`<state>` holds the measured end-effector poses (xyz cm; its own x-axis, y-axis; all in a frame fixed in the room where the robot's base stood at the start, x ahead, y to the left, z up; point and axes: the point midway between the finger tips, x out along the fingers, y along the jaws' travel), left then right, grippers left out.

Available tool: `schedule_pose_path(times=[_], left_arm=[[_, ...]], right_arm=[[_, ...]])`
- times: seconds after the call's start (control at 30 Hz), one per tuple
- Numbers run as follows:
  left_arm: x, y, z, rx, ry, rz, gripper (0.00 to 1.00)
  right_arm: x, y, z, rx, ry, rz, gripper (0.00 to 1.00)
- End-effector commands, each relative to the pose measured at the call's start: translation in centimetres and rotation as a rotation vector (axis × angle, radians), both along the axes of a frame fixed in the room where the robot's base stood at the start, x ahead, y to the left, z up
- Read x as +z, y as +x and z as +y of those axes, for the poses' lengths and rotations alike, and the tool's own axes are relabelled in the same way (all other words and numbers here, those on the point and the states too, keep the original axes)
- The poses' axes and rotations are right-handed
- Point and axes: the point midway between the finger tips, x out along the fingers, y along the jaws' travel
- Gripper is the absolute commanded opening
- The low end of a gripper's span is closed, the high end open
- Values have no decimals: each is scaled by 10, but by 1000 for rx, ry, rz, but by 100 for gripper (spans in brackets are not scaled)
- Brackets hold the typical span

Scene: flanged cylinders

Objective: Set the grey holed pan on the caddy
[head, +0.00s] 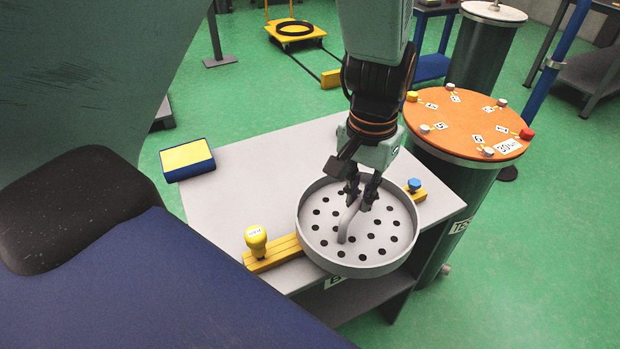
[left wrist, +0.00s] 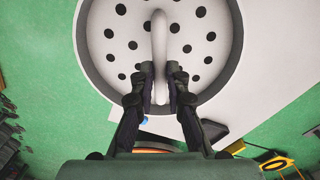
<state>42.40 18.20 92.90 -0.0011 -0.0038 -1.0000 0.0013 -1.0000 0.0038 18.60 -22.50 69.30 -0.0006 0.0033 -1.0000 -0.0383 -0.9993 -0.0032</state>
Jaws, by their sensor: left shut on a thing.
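The grey holed pan (head: 324,233) is round and shallow, with a raised rim, several dark holes and a light bar handle (head: 344,226) across its middle. My left gripper (head: 363,200) is shut on that handle from above; the handle also shows between its fingers in the left wrist view (left wrist: 160,85). The pan is over the front part of a grey table and covers the middle of a yellow bar (head: 275,254). I cannot tell whether it rests there or hangs just above. Which thing is the caddy is unclear. My right gripper is not in view.
A yellow knob (head: 256,240) and a blue knob (head: 414,185) flank the pan. A blue-and-yellow block (head: 187,160) is on the table's left edge. An orange-topped cylinder (head: 463,125) stands close on the right. A low yellow cart (head: 290,38) holds a black ring behind.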

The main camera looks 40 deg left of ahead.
Motion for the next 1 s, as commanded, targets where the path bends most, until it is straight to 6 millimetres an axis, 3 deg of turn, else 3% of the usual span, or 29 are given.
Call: schedule_pose_path(times=[0.23,0.47,0.7,1.0], left_arm=[[17,3,1,39,-1,-2,0],[47,27,17,40,-7,-4,0],[81,59,72,-127,-8,-4,0],[100,76,161,-409,-6,-7,0]], right_arm=[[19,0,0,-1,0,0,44],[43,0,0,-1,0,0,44],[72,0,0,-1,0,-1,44],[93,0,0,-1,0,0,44]])
